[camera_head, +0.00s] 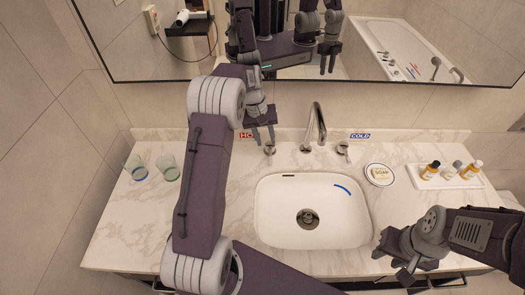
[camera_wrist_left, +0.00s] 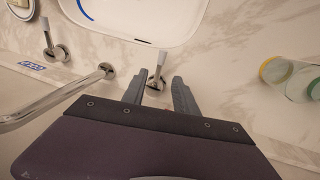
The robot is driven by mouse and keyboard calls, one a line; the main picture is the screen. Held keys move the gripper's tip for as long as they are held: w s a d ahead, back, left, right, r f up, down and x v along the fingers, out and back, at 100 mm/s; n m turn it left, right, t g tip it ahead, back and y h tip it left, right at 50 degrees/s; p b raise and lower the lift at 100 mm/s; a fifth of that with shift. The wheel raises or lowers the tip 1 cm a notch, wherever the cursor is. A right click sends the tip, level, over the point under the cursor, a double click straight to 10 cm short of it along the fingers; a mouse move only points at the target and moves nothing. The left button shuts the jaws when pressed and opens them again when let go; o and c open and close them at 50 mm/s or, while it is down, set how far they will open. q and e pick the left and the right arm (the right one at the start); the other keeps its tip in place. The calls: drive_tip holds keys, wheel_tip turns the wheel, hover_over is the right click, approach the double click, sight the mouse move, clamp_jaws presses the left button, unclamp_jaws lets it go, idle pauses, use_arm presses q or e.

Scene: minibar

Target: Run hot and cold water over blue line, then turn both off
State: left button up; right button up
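A white sink (camera_head: 270,215) with a drain is set in the marble counter; a blue line (camera_head: 342,189) curves on its inner wall at the upper right. A chrome faucet (camera_head: 318,122) stands behind it. The hot handle (camera_head: 270,148) is at the left below a red HOT label (camera_head: 246,135), partly hidden by my arm. The cold handle (camera_head: 343,148) is at the right below a blue COLD label (camera_head: 360,136). My left gripper (camera_head: 262,137) is open above the hot handle; in the left wrist view the handle (camera_wrist_left: 156,78) shows between the fingers. My right gripper (camera_head: 393,262) is low at the right front, apart from the handles.
Two glasses (camera_head: 168,168) stand at the left. A soap dish (camera_head: 380,174) and a white tray (camera_head: 445,177) with small bottles are at the right. A mirror (camera_head: 400,60) spans the back wall. The counter between sink and glasses is partly covered by my left arm.

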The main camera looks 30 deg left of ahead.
sight(270, 157)
use_arm(q)
drive_tip(key=f, duration=0.5)
drive_tip(key=d+f, duration=0.1)
drive_tip(key=f, duration=0.2)
drive_tip(key=shift+w+p, duration=0.3)
drive_tip(key=shift+p, duration=0.05)
drive_tip(key=shift+w+d+f, duration=0.1)
drive_tip(key=shift+d+f, duration=0.2)
drive_tip(key=shift+f, duration=0.15)
drive_tip(key=shift+a, duration=0.1)
clamp_jaws()
idle(0.4)
